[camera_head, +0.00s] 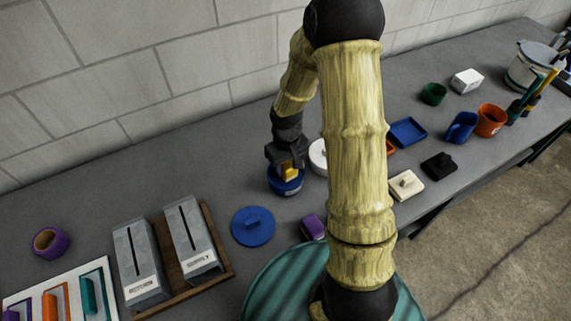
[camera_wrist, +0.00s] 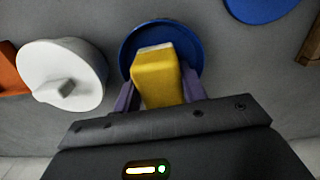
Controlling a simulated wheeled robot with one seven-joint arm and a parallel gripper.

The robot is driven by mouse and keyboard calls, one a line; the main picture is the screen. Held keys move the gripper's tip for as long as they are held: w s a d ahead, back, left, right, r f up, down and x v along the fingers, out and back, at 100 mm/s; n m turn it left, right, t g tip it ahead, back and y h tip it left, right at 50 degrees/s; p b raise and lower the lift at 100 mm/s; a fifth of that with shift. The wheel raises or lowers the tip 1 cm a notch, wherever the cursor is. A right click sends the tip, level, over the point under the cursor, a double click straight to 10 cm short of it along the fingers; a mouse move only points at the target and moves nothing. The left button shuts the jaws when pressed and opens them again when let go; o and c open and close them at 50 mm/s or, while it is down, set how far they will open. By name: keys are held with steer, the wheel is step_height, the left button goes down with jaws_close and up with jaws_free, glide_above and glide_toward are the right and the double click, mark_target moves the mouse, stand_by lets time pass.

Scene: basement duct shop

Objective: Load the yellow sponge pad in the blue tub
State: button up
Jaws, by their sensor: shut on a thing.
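The yellow sponge pad (camera_wrist: 158,78) is between the fingers of my gripper (camera_wrist: 160,92), which is shut on it. In the head view the pad (camera_head: 289,172) shows just below my gripper (camera_head: 287,166). The blue tub (camera_wrist: 128,44) is directly behind the pad in the wrist view, with its rim showing around it. In the head view the tub (camera_head: 286,188) stands on the bench under the gripper. The pad hides much of the tub's inside, and I cannot tell whether the pad touches its bottom.
Two grey slotted boxes (camera_head: 141,262) stand in a wooden tray (camera_head: 222,251) at left.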

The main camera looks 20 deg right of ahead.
steer(key=shift+a+f+b, duration=0.1)
steer(key=shift+f+b, duration=0.25)
steer(key=shift+f, duration=0.25)
stand_by(1.6)
steer(key=shift+r+p, duration=3.1)
steer(key=shift+r, duration=0.5)
